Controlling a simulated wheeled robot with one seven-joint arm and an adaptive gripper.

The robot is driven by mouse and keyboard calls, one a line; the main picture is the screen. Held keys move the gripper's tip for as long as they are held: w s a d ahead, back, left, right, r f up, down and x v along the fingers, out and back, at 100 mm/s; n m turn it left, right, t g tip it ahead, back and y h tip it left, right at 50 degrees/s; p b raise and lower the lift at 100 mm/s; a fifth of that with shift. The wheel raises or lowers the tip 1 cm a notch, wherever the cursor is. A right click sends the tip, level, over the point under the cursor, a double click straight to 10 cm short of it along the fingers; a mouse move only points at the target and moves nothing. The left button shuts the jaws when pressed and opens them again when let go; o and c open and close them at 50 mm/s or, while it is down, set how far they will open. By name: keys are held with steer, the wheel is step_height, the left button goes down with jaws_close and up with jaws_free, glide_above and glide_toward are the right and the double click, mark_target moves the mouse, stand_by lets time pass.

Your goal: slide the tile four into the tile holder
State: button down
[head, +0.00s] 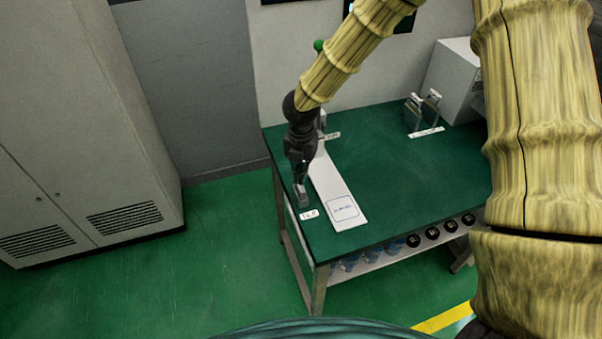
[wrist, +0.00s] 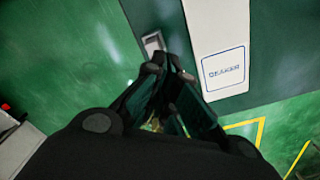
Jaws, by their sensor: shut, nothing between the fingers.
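My gripper (head: 302,196) points down over the near left corner of the green table. Its fingers look closed, with nothing seen held between them. It also shows in the wrist view (wrist: 168,66). Just beyond the fingertips in the wrist view is a small pale grey rectangular piece (wrist: 152,43). I cannot tell whether it is the tile four, as no number is readable. A metal stand with two uprights (head: 423,110) stands at the back right of the table. I cannot tell whether it is the tile holder.
A long white board (head: 329,180) with a blue-outlined square lies right of my gripper. A small white label (head: 309,214) lies by the table's left edge. A white box (head: 452,80) stands at the back right. The table's middle (head: 390,165) is clear.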

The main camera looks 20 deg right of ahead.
step_height(320, 180, up, 11)
steer(key=shift+r, duration=0.2)
stand_by(0.3)
steer(key=shift+s, duration=0.1)
